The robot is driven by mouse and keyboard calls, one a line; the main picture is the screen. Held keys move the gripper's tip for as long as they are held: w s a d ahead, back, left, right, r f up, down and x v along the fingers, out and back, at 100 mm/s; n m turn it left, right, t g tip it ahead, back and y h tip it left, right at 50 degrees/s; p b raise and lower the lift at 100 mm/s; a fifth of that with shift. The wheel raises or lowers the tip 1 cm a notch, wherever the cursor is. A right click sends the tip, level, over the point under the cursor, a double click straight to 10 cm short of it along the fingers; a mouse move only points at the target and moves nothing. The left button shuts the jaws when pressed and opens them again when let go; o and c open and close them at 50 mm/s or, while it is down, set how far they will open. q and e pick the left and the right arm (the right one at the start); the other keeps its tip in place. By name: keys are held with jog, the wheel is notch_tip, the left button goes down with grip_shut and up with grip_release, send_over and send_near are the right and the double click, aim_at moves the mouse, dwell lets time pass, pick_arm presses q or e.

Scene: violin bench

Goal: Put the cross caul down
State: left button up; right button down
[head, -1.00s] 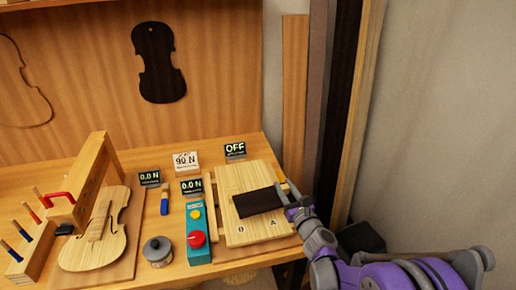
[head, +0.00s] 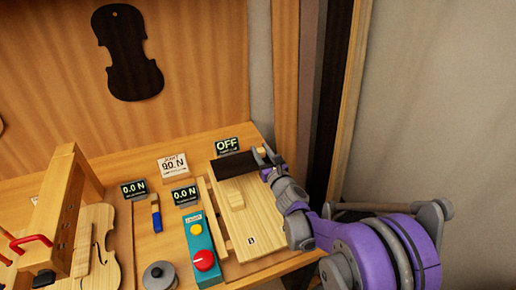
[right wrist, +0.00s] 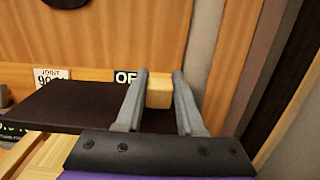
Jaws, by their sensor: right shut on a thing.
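The cross caul is a dark flat bar (head: 236,164) with a pale wooden block at its right end. In the head view it appears across the back of the pale jointed board (head: 236,205), near the OFF display. My right gripper (head: 268,157) is at its right end. In the right wrist view, the fingers (right wrist: 158,100) are closed on the pale block, and the dark bar (right wrist: 75,105) extends left. Whether the bar touches the board or hovers above it, I cannot tell. My left gripper is out of view.
The OFF display (head: 227,146) stands behind the caul. A teal button box (head: 201,250) is left of the board, and a grey round pot (head: 159,275) is beside it. A violin body (head: 97,255) lies further left. Upright wood strips (head: 345,90) stand at right.

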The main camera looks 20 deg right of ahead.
jog(key=shift+f+b, duration=1.65)
jog(key=shift+f, duration=1.45)
jog(key=shift+w+f+b, duration=0.1)
jog(key=shift+f+b, duration=0.3)
jog(key=shift+f, duration=0.2)
jog(key=shift+c, duration=2.2)
grip_release()
jog(key=s+b, duration=0.1)
jog(key=s, duration=1)
jog(key=shift+d, duration=0.1)
